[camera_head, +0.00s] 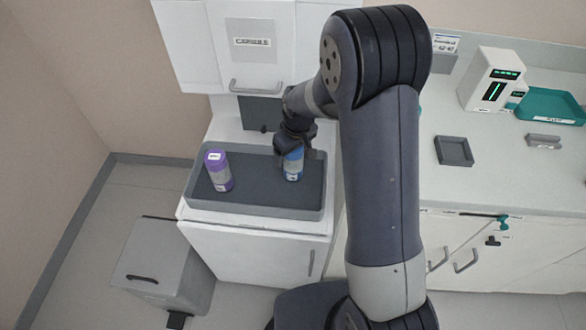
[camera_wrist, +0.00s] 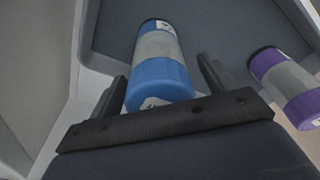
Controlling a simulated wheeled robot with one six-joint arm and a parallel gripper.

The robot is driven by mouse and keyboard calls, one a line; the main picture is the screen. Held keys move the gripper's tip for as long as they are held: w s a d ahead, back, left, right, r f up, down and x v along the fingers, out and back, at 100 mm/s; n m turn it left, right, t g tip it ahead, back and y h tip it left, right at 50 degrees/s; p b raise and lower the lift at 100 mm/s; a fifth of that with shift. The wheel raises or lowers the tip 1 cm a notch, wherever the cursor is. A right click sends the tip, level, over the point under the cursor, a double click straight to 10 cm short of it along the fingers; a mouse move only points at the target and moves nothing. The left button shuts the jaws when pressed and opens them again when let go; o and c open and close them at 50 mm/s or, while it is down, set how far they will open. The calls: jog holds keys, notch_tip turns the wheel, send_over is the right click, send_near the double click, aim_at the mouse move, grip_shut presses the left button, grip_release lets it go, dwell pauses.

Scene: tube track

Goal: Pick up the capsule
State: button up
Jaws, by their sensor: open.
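A blue capsule (camera_head: 293,165) with a grey label band stands in the dark grey tray (camera_head: 252,208) on the white cabinet. My gripper (camera_head: 290,147) is at its upper part, seen from behind and partly hiding it. In the wrist view the blue capsule (camera_wrist: 160,68) lies between the two open fingers (camera_wrist: 160,88), with a gap at least on the right side. A second capsule, purple with a grey band (camera_head: 218,171), stands at the tray's left and shows at the right in the wrist view (camera_wrist: 284,84).
A white wall cabinet labelled CAPSULE (camera_head: 252,42) hangs above the tray. A grey bin (camera_head: 163,264) stands on the floor at left. On the right counter are a small grey tray (camera_head: 454,151), a white device (camera_head: 491,79) and a teal tray (camera_head: 550,105).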

jog(key=shift+f, duration=0.15)
jog(key=c, duration=1.2)
